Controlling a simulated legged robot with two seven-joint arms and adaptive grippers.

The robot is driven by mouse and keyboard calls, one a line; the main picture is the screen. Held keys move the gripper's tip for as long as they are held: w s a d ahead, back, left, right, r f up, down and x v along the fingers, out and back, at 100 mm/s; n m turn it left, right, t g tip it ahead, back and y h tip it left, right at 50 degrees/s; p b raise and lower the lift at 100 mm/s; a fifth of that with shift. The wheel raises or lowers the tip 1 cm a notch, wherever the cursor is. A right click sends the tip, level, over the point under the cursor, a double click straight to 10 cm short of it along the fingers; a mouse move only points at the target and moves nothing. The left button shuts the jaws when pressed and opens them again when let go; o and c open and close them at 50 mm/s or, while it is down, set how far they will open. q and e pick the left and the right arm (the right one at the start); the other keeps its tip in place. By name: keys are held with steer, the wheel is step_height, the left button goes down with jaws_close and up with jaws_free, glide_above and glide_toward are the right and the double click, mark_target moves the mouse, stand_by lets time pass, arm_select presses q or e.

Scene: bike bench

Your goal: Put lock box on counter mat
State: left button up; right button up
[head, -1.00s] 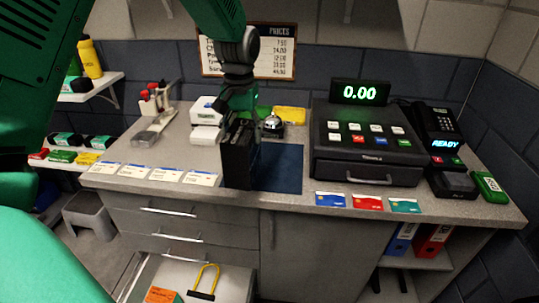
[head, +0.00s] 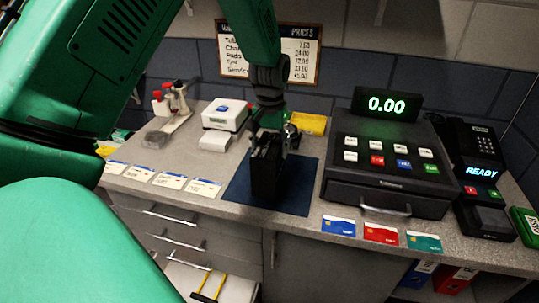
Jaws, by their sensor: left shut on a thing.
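The lock box (head: 266,173) is a black upright block in the middle of the head view. My left gripper (head: 268,140) reaches down from above and is shut on its upper part. The counter mat (head: 300,194) is a dark blue rectangle on the grey counter. The box is over the mat's middle, with mat showing on both sides. I cannot tell whether its bottom touches the mat or hovers just above it. My right gripper is not in view.
The cash register (head: 388,165) stands right of the mat, with several cards (head: 380,233) before it. Price labels (head: 170,180) and a white printer-like device (head: 224,115) are left. A yellow tray (head: 310,123) and a partly hidden bell (head: 292,132) are behind.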

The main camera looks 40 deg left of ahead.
arm_select(q)
steer(key=shift+s+d+f, duration=0.1)
steer(key=shift+d+f, duration=0.15)
steer(key=shift+f, duration=0.25)
steer(key=shift+s+d+f, duration=0.1)
steer(key=shift+d+f, duration=0.1)
steer(key=shift+f, duration=0.3)
steer(key=shift+a, duration=0.15)
steer(key=o, duration=1.3)
steer(key=shift+a+f, duration=0.2)
steer(key=o, duration=0.4)
steer(key=shift+a, duration=0.15)
steer(key=shift+a+f, duration=0.1)
steer(key=shift+a, duration=0.05)
steer(key=shift+d+r, duration=0.25)
steer(key=shift+r, duration=0.1)
step_height(320, 180, up, 11)
steer(key=shift+w+f+b, duration=0.1)
steer(key=shift+f+b, duration=0.1)
steer(key=shift+b, duration=0.2)
steer(key=shift+a+r, duration=0.1)
steer(key=shift+r, duration=0.45)
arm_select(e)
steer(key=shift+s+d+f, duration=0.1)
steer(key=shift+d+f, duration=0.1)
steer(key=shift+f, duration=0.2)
